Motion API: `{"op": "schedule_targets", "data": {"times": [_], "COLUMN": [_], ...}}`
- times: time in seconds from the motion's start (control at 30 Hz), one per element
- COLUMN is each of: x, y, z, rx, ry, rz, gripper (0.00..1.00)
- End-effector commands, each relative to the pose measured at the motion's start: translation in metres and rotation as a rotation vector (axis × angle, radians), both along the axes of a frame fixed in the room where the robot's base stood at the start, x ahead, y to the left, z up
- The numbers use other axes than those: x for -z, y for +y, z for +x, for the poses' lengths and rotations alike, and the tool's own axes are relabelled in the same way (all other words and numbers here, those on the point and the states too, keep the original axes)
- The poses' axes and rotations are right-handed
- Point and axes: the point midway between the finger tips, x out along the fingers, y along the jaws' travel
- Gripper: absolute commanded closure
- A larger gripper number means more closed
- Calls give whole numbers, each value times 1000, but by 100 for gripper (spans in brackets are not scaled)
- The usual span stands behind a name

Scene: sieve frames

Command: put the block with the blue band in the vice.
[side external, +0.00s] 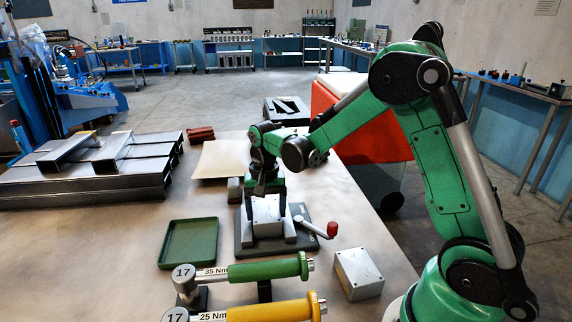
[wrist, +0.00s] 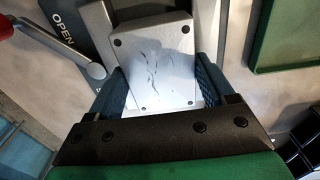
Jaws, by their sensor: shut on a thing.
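My gripper (side external: 264,188) points down over the vice (side external: 246,240) in the side view. In the wrist view its fingers (wrist: 160,80) are shut on a silver block (wrist: 155,62) with holes near its corners and dark scratches on its face. The block sits at the vice jaws; whether it rests fully between them I cannot tell. No blue band shows on its visible face. The vice has a lever with a red knob (side external: 332,229), and the word OPEN is on its base in the wrist view (wrist: 78,45).
A second silver block (side external: 358,273) stands on the table at right, with no band visible. A green tray (side external: 188,243) lies left of the vice. Green and yellow torque wrenches (side external: 264,270) (side external: 270,310) are in front. Steel profiles (side external: 90,180) lie at far left.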

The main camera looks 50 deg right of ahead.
Motion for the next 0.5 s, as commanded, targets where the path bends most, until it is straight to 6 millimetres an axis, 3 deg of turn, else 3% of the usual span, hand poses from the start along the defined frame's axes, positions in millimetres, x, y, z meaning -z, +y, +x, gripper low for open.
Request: {"op": "schedule_targets", "data": {"times": [0.1,0.13,0.2,0.5], "x": [3,3,3,-1], "y": [0,0,0,0], "z": [0,0,0,0], "rx": [0,0,0,0], "ry": [0,0,0,0], "rz": [0,0,0,0], "gripper": [100,16,0,0]}}
